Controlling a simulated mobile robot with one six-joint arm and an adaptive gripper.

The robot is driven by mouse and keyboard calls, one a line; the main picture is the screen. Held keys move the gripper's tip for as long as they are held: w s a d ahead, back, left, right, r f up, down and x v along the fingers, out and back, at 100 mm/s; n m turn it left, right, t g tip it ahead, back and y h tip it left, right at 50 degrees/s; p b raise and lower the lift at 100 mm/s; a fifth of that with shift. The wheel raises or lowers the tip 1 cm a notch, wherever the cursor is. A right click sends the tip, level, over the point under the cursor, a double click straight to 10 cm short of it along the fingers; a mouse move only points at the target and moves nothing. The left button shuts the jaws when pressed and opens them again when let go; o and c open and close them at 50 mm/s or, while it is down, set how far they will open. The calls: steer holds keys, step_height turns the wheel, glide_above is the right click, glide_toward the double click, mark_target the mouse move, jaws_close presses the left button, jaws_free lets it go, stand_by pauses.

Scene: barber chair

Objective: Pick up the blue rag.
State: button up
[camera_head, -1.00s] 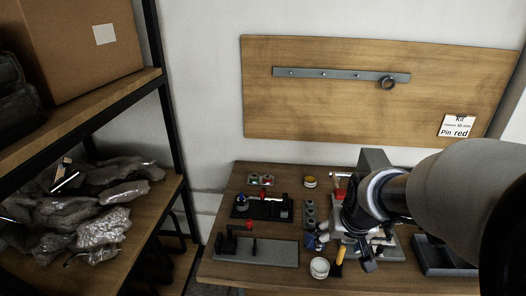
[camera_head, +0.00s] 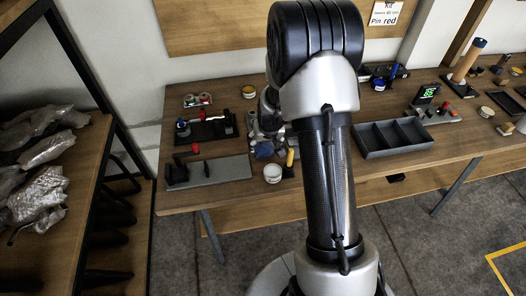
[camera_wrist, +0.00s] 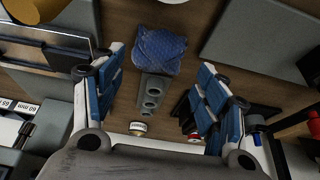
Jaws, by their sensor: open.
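The blue rag (camera_wrist: 160,50) lies crumpled on the brown table, at the upper middle of the wrist view. In the head view it shows as a small blue patch (camera_head: 263,150), partly hidden by my arm. My gripper (camera_wrist: 161,60) is open, with a blue-padded finger on each side of the picture. The rag appears between and slightly beyond the fingertips, with nothing held. How high the gripper is above the rag is hard to tell.
A grey block with round holes (camera_wrist: 152,97) lies just below the rag in the wrist view. A white pot (camera_head: 272,174), a grey plate fixture (camera_head: 215,172) and a divided grey tray (camera_head: 395,140) share the table (camera_head: 330,183). A shelf with wrapped parts stands left.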

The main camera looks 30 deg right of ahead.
mark_target(264, 146)
steer(key=b+x, duration=0.1)
steer(key=x, duration=0.2)
steer(key=w+b+x, duration=0.1)
steer(key=x, duration=0.3)
steer(key=shift+d, duration=0.2)
steer(key=c, duration=0.8)
